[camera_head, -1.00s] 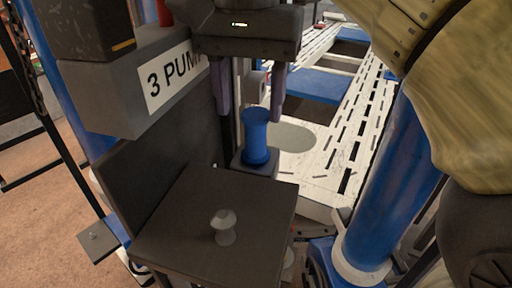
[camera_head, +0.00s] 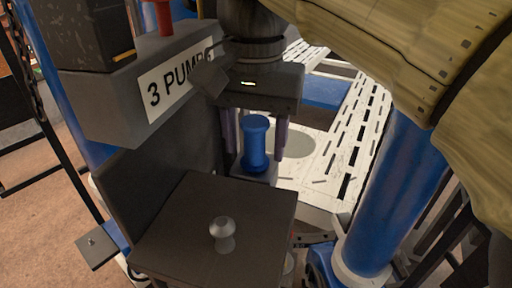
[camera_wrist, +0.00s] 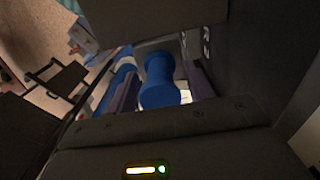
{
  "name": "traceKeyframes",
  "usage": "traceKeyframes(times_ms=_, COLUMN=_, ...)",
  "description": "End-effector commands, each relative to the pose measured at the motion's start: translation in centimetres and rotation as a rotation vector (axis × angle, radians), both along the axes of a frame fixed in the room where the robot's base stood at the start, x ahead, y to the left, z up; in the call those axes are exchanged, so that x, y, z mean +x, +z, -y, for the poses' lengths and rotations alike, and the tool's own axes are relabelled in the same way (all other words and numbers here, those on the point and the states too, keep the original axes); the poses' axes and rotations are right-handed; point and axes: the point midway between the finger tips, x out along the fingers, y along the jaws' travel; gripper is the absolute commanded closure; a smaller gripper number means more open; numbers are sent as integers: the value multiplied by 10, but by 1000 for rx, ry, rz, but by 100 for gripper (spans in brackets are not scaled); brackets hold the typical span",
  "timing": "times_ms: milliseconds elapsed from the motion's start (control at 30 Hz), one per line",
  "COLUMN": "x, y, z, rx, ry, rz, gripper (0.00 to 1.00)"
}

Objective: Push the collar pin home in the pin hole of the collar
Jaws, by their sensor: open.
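A blue spool-shaped piece with a flanged head (camera_head: 255,145) stands upright on a small dark grey block (camera_head: 250,177) behind the dark plate. It looks like the collar pin, with the block as the collar; the pin hole is hidden. My gripper (camera_head: 256,150) is open, pointing down from above. Its two purple-grey fingers are either side of the blue piece, with a gap visible at the right finger. The wrist view also shows the blue piece (camera_wrist: 160,82) between the fingers. I cannot tell how deep it sits.
A dark plate (camera_head: 190,245) with a pale grey knob (camera_head: 222,234) on it is in front. A grey block labelled "3 PUMP" (camera_head: 135,95) rises close at the left. A thick blue post (camera_head: 385,200) stands at the right. A white slotted deck (camera_head: 345,150) lies behind.

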Motion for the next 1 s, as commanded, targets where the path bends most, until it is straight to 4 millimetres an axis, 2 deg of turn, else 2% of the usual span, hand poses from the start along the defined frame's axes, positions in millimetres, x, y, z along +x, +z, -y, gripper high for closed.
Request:
traceKeyframes(times_ms=300, x=0, y=0, z=0, rx=0, ry=0, rz=0, gripper=48)
traceKeyframes(times_ms=367, x=0, y=0, z=0, rx=0, ry=0, rz=0, gripper=58)
traceKeyframes(times_ms=533, x=0, y=0, z=0, rx=0, ry=0, rz=0, gripper=91)
traceKeyframes(times_ms=567, x=0, y=0, z=0, rx=0, ry=0, rz=0, gripper=95)
traceKeyframes(times_ms=867, x=0, y=3, z=0, rx=0, ry=0, rz=0, gripper=95)
traceKeyframes(times_ms=1000, x=0, y=11, z=0, rx=2, ry=0, rz=2, gripper=95)
